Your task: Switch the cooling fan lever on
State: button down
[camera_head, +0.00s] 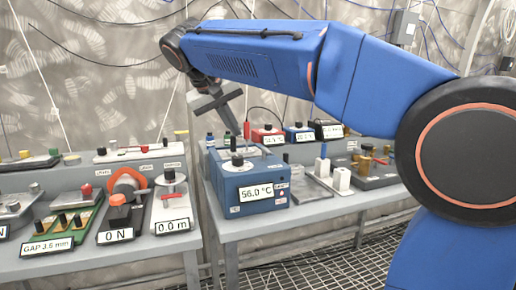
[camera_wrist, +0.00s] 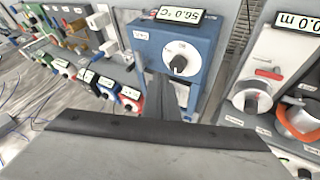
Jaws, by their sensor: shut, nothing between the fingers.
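A blue box (camera_head: 252,186) with a display reading 56.0 °C stands on the right-hand table; it also shows in the wrist view (camera_wrist: 201,43). A round dial with a white pointer (camera_wrist: 179,65) is on its top. I cannot pick out for certain which part is the cooling fan lever. My gripper (camera_head: 238,132) is above the back part of the blue box, pointing down. Its fingers (camera_wrist: 160,82) are shut with nothing between them. In the wrist view they hide part of the box's top beside the dial, and contact cannot be judged.
The left table (camera_head: 150,246) is crowded with devices. A gap separates the two tables.

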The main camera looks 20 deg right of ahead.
jog(key=shift+f, duration=0.1)
jog(key=x, duration=1)
jog(key=shift+d, duration=2.05)
